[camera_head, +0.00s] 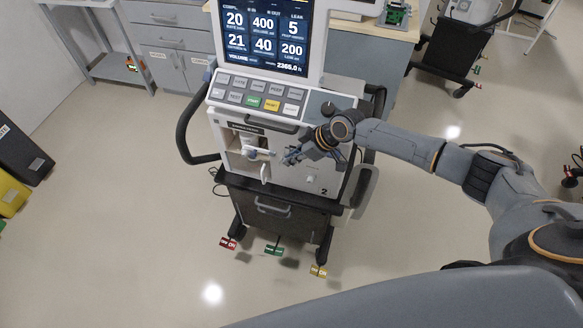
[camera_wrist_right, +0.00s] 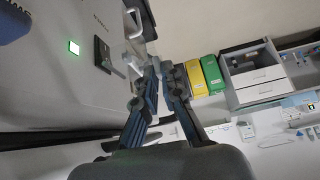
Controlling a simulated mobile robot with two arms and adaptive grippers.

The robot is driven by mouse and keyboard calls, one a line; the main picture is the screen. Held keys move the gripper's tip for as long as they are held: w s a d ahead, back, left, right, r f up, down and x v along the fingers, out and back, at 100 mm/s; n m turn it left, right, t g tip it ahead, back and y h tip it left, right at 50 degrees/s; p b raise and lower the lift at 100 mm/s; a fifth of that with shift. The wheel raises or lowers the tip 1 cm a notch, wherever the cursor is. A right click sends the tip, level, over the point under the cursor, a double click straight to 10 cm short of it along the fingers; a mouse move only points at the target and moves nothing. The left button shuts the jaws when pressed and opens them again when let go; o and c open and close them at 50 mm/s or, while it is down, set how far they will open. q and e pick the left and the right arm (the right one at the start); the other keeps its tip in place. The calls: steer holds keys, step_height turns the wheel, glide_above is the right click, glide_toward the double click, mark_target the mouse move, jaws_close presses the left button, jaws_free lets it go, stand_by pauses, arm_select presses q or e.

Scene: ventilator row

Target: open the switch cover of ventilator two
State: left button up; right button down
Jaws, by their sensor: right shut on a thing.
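Ventilator two (camera_head: 297,176) stands upright in the middle of the head view, with a "2" on its lower front. My right gripper (camera_head: 289,157) reaches in from the right to its front, below the keypad. In the right wrist view the fingers of my right gripper (camera_wrist_right: 160,70) are close together at the tips, shut on a small grey part that looks like the switch cover (camera_wrist_right: 131,65). It stands beside a dark switch plate (camera_wrist_right: 102,54). The fingers partly hide the grip, and how far the cover is open cannot be told. My left gripper is not in view.
A screen (camera_head: 265,32) and keypad (camera_head: 256,95) are above my right gripper. A black side handle (camera_head: 188,125) curves out at the left. A white handle (camera_wrist_right: 134,22) juts out near the fingers. Coloured tags (camera_head: 274,250) hang near the wheels. The floor in front is clear.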

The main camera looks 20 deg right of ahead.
steer(key=shift+w+d+g+y+b, duration=0.1)
steer(key=shift+w+g+y+b, duration=0.25)
steer(key=shift+b, duration=0.45)
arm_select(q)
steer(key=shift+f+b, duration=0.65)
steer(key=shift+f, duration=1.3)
arm_select(e)
steer(key=shift+d+r+m+g, duration=0.1)
steer(key=shift+r+m+g, duration=0.25)
steer(key=shift+r+m, duration=0.05)
steer(key=c, duration=1.5)
jaws_free()
steer(key=shift+d+r, duration=0.1)
steer(key=shift+r, duration=0.1)
steer(key=v, duration=1.1)
steer(key=shift+d+r, duration=0.1)
steer(key=shift+d, duration=0.25)
